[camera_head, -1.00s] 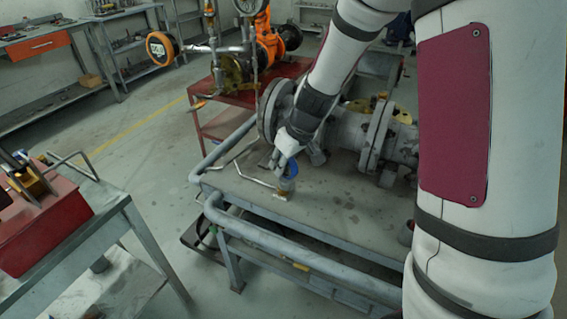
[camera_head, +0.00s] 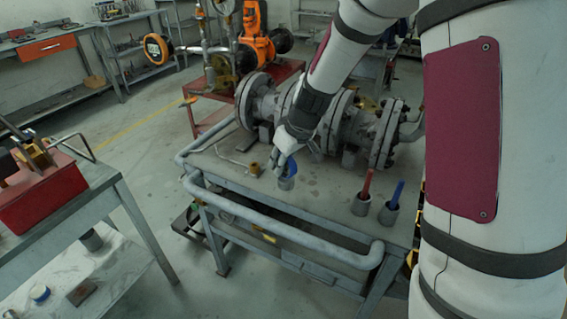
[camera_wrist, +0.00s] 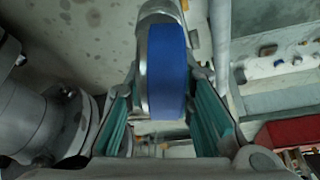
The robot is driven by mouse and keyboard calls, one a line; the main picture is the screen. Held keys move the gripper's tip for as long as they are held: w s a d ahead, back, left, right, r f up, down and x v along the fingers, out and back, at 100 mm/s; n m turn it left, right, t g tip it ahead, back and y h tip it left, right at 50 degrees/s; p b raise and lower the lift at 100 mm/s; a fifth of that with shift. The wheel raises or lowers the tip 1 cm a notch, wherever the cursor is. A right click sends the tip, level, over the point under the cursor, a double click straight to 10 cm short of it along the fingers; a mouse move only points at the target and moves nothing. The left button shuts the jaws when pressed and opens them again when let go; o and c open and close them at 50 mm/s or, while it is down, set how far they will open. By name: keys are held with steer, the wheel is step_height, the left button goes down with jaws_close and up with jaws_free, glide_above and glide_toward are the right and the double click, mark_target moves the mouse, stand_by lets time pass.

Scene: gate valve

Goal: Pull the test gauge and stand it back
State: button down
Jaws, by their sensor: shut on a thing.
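The test gauge (camera_head: 288,171), a small round thing with a blue side, is in my gripper (camera_head: 284,161) above the grey bench (camera_head: 310,205). In the wrist view the gauge (camera_wrist: 170,75) fills the space between the two teal-lined fingers, its blue band and grey rim showing; its dial face does not show. A small brass fitting (camera_head: 255,168) stands on the bench to the left of the gauge, with a clear gap between them. The exact height of the gauge over the bench is hard to tell.
A flanged grey valve and pipe run (camera_head: 330,120) lies behind my gripper. Two grey cups with a red handle (camera_head: 361,203) and a blue handle (camera_head: 388,213) stand to the right. A thick grey rail (camera_head: 275,232) runs along the bench front. Bare bench top lies between.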

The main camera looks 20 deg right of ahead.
steer(key=shift+s+r, duration=0.15)
steer(key=shift+r, duration=0.15)
steer(key=shift+r+p, duration=1.45)
steer(key=shift+r, duration=0.55)
steer(key=shift+d+f, duration=0.1)
